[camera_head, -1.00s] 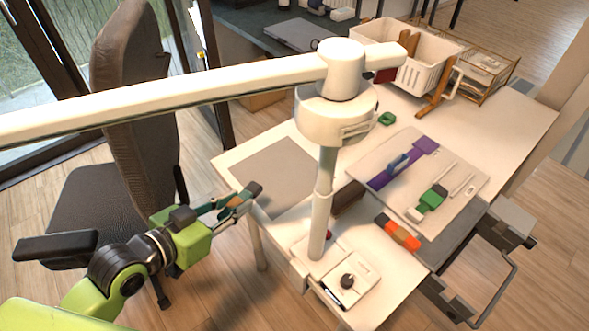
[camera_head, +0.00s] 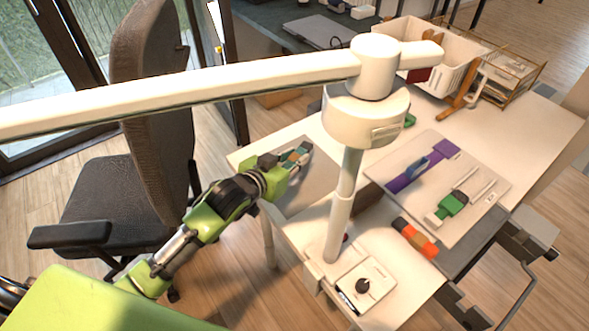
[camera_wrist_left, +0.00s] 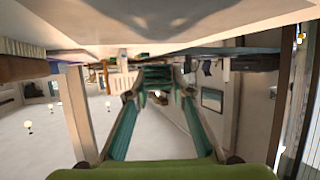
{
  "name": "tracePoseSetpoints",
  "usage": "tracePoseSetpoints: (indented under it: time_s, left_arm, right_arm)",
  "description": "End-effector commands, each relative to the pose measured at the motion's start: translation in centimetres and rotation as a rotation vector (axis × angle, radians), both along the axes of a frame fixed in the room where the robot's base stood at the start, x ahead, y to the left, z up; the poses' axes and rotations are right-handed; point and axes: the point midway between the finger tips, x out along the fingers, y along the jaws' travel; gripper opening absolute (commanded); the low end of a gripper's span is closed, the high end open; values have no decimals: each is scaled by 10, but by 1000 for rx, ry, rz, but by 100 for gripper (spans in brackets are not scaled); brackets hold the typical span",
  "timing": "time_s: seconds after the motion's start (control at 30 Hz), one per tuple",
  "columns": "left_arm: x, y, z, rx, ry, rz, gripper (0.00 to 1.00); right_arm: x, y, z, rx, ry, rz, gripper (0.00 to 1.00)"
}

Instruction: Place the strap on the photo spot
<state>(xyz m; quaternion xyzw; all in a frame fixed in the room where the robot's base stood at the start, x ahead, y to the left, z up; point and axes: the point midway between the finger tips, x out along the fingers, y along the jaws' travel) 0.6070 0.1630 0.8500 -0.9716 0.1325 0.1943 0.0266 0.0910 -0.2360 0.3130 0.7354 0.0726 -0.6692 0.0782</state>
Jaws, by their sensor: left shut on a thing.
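The photo spot seems to be the grey square (camera_head: 318,185) on the left end of the white table. My left gripper (camera_head: 298,155) is over this square, its arm coming in from the lower left. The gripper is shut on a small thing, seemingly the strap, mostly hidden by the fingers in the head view. In the left wrist view a dark teal-green patch (camera_wrist_left: 157,98) shows between the fingertips, so its outline is hard to tell. I cannot tell whether it touches the square. My right gripper is not in view.
A white post with a long arm (camera_head: 345,195) stands beside the square. A white basket (camera_head: 450,75) stands at the back. An office chair (camera_head: 125,185) is left.

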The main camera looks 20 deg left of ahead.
Motion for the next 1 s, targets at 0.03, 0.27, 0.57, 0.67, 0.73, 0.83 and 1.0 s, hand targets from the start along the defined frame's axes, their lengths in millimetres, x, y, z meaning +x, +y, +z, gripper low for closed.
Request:
tracePoseSetpoints:
  time_s: [0.03, 0.27, 0.57, 0.67, 0.73, 0.83, 1.0]
  left_arm:
    - [0, 0, -3, -1, -2, 0, 0]
    - [0, 0, -35, -1, 1, -1, 0]
    - [0, 0, -42, 0, -3, -1, 0]
    - [0, 0, -43, -1, -3, -1, 0]
    - [0, 0, -45, -1, -2, -1, 24]
    - [0, 0, -44, -1, -2, -1, 38]
    - [0, 0, -44, 0, -2, -1, 38]
  right_arm:
    - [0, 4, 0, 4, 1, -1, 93]
    - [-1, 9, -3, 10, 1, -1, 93]
    - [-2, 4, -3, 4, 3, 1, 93]
    - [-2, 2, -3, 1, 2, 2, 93]
    - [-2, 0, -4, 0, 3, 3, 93]
    - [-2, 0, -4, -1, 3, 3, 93]
    - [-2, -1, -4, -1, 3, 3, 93]
